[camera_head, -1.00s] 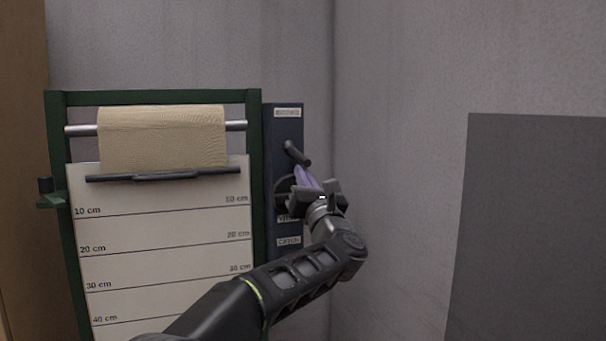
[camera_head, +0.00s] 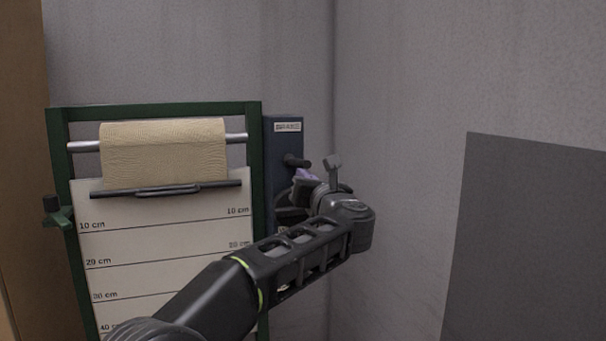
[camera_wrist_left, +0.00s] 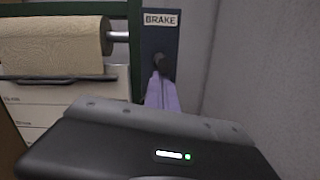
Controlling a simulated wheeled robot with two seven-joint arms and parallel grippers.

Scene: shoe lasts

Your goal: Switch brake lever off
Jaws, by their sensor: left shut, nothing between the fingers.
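The brake lever is a short dark handle (camera_head: 298,161) on a narrow blue panel (camera_head: 284,140) labelled BRAKE. It also shows in the left wrist view (camera_wrist_left: 164,63), below the label (camera_wrist_left: 161,19). My left gripper (camera_head: 303,175) has purple fingers and is just below the lever. In the left wrist view the fingers (camera_wrist_left: 161,92) are together, with their tips close under the lever's dark end. I cannot tell whether they touch it. The gripper body hides the lower part of the panel. My right gripper is not in view.
A green frame (camera_head: 254,150) stands left of the panel. It holds a tan roll (camera_head: 163,152) on a metal bar and a white board (camera_head: 165,235) with centimetre marks. A grey wall is close on the right, with a dark grey slab (camera_head: 530,240).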

